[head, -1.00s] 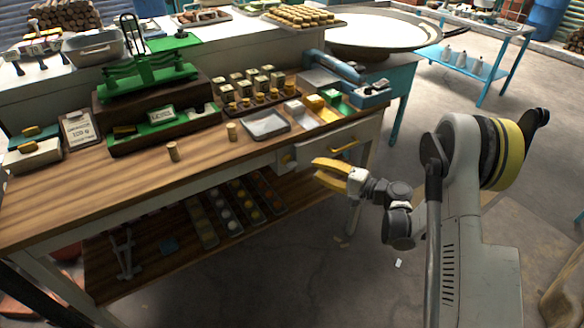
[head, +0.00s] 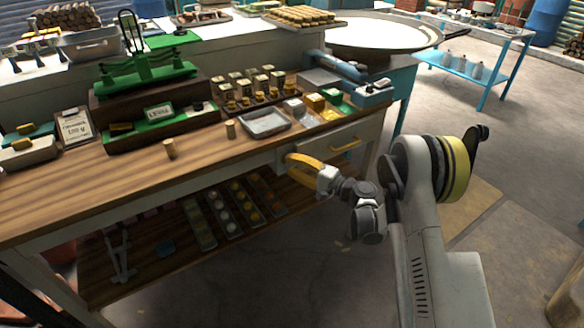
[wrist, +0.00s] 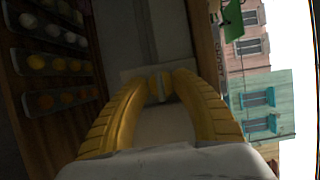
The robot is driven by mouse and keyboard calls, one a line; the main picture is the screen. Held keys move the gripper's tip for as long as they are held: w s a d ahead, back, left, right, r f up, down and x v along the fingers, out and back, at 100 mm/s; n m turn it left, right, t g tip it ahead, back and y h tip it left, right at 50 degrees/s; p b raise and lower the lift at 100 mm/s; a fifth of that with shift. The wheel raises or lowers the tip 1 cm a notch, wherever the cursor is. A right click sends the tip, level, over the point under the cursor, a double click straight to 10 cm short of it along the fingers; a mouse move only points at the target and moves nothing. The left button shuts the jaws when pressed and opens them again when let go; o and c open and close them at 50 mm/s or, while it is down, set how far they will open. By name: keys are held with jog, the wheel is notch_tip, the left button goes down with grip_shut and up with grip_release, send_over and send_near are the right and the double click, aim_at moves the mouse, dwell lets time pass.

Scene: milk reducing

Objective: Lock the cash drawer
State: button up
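The cash drawer (head: 318,147) is pale, with a yellow pull handle (head: 345,145), and sits under the right end of the wooden counter. Its front looks flush with the counter frame. My gripper (head: 288,157) has two curved yellow fingers and is at the left part of the drawer front. In the wrist view, my fingertips (wrist: 161,80) close in on the two sides of a small pale upright lock key or knob (wrist: 159,88) on a light plate. They appear to touch it. The fingers hide the lock in the head view, and its turn is hard to read.
The wooden counter (head: 60,195) holds a green scale (head: 145,72), a metal tray (head: 264,123) and several small jars. A lower shelf (head: 190,260) with rows of round goods lies below left. Open floor is around my arm at right.

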grip_shut()
dwell(0.4)
jog(key=n+h, duration=0.1)
jog(key=n, duration=0.1)
jog(key=n+h, duration=0.1)
jog(key=n, duration=0.2)
jog(key=shift+a+r+n+g+h+p, duration=0.1)
jog(key=shift+n+g+h+p, duration=0.2)
jog(key=shift+h+p, duration=0.1)
jog(key=n+h, duration=0.2)
jog(key=n, duration=0.2)
jog(key=n+t+h, duration=0.2)
jog(key=n, duration=0.1)
jog(key=shift+n+h+b, duration=0.3)
jog(key=shift+b, duration=0.1)
dwell(0.5)
